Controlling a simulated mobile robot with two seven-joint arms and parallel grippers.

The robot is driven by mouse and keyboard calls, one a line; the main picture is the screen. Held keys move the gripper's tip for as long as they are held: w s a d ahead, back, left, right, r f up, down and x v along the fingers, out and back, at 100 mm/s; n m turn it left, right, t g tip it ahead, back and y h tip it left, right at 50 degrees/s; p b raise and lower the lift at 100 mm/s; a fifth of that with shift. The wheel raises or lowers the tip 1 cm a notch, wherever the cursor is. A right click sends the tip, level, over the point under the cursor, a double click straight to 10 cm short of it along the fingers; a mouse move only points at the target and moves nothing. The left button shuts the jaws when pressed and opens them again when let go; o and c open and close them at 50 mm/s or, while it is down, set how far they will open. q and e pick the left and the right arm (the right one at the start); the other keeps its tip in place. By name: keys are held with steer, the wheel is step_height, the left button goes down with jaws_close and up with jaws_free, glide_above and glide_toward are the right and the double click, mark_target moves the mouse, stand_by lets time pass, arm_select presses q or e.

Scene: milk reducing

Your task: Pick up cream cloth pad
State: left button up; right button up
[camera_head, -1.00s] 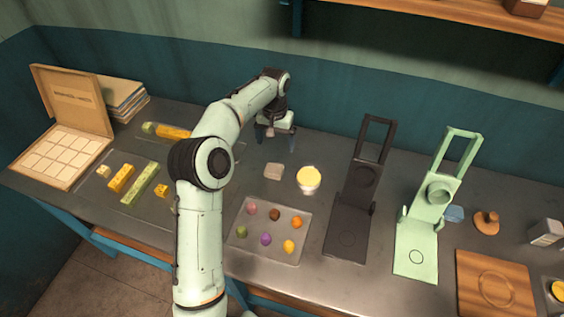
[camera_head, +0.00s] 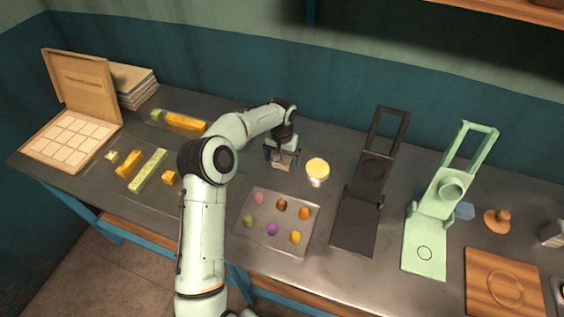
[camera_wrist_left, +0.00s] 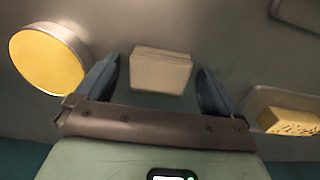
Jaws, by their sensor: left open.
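The cream cloth pad (camera_wrist_left: 160,72) is a small pale block lying flat on the dark table. In the wrist view it sits between the tips of my two blue-grey fingers, with a gap on both sides. In the head view the pad (camera_head: 281,164) is partly covered by my left gripper (camera_head: 282,156), which points down over it. My left gripper is open and empty. My right gripper is not in view.
A round yellow-topped tin (camera_head: 317,169) stands close to the right of the gripper. A tray of coloured pieces (camera_head: 262,241) lies in front. A dark press (camera_head: 355,235) and a green press (camera_head: 424,254) stand farther right; yellow and green bars (camera_head: 150,171) lie left.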

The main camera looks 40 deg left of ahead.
arm_select(q)
steer(key=c, duration=1.1)
steer(key=shift+o, duration=0.2)
steer(key=shift+r, duration=0.15)
step_height(320, 180, up, 20)
steer(key=p, duration=0.3)
steer(key=shift+w+f, duration=0.1)
steer(key=shift+f, duration=0.1)
steer(key=shift+c, duration=0.7)
steer(key=shift+r, duration=0.1)
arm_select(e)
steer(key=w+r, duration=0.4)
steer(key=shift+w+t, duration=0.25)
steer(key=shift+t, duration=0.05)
arm_select(q)
steer(key=o, duration=0.5)
steer(key=c, duration=0.3)
